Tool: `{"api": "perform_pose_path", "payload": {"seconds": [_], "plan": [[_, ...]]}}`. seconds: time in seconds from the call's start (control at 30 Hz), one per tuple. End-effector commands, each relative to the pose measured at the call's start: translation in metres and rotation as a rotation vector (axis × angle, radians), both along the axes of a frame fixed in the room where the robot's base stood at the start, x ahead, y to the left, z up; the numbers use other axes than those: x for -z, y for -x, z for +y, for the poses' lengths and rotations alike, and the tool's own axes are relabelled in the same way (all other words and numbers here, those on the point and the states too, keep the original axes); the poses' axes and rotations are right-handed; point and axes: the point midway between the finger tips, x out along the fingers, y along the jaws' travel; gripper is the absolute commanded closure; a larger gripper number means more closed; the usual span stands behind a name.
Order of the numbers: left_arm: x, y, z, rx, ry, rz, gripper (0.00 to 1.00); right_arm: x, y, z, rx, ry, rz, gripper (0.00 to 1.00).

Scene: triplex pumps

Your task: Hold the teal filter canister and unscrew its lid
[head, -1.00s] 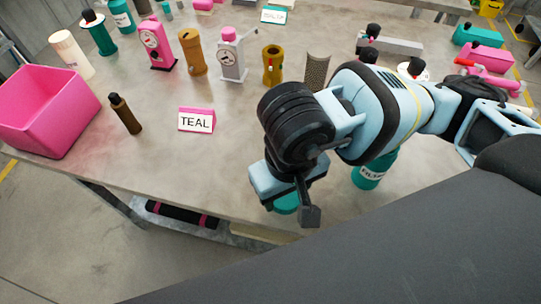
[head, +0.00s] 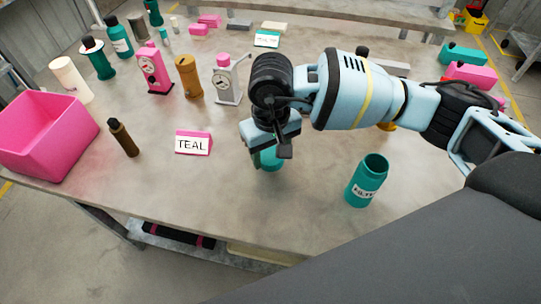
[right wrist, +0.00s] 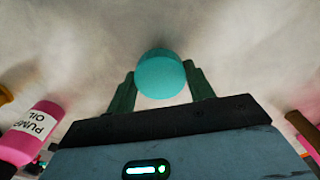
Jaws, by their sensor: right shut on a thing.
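The teal filter canister (head: 366,182) stands upright on the table with its mouth open and its white label facing me. Its round teal lid (right wrist: 160,74) is off it. My right gripper (right wrist: 160,86) is shut on the lid, with one finger at each side of it in the right wrist view. In the head view the right gripper (head: 267,148) points down and holds the lid to the left of the canister, well apart from it. The gripper body partly hides the lid there. My left gripper is not in view.
A pink bin (head: 45,135) stands at the table's left. A TEAL sign (head: 193,143) stands left of the held lid. Pink, brown and grey pumps and bottles line the table behind. The table front between sign and canister is clear.

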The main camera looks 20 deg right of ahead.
Motion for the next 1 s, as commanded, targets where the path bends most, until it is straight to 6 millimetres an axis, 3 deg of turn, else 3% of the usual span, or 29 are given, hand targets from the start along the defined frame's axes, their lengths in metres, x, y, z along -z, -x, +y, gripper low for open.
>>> {"api": "perform_pose_path", "payload": {"seconds": [0.37,0.63,1.0], "plan": [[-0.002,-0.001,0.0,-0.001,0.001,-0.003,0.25,0.001,-0.012,-0.003,0.001,0.0,0.0,0.75],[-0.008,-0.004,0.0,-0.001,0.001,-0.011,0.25,0.035,-0.012,-0.003,0.0,0.0,0.001,0.75],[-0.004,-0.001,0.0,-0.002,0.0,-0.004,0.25,0.04,-0.012,-0.003,0.0,-0.001,0.002,0.75]]}}
